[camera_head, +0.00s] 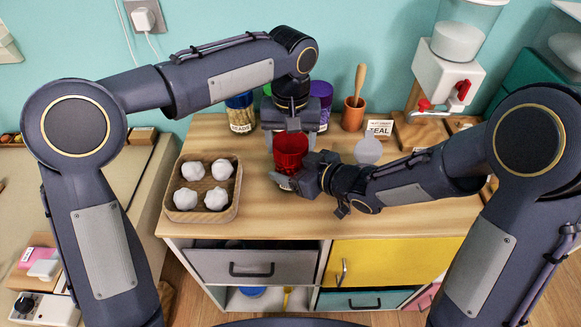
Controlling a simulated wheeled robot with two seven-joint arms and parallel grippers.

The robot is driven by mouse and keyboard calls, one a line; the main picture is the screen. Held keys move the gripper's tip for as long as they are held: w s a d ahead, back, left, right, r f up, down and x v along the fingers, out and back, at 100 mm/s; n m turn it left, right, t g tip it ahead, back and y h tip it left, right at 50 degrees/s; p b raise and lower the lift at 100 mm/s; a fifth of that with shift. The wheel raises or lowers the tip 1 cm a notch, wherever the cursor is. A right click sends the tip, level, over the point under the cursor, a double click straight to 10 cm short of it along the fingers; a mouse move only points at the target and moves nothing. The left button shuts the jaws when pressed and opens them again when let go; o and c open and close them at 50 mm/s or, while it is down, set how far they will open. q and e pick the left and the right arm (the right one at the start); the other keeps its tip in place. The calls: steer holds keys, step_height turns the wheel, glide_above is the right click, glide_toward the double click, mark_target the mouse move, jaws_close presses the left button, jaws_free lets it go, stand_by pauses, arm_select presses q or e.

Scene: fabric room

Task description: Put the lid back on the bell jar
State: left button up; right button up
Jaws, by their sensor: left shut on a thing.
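A red, glassy piece (290,147), apparently part of the bell jar, is upright above the wooden counter. My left gripper (290,140) comes down from above and is shut on this red piece, with a finger at each side. My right gripper (291,174) reaches in from the right at the lower part of the red piece, close to the counter. Its fingers and wrist hide what is beneath. I cannot tell whether the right fingers touch or hold anything, or where the lid and jar meet.
A wooden tray (233,201) with several white lumpy pieces stands on the left of the counter (400,215). The front right counter is clear.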

arm_select(q)
steer(key=o, duration=1.1)
steer(key=shift+d, duration=0.1)
steer(key=shift+r, duration=0.15)
steer(key=shift+r, duration=2.15)
steer(key=shift+c, duration=0.4)
steer(key=r+n, duration=0.1)
steer(key=n, duration=0.3)
steer(key=shift+r, duration=0.35)
steer(key=n, duration=0.1)
steer(key=r+n, duration=0.1)
steer(key=n, duration=0.3)
steer(key=shift+r, duration=0.35)
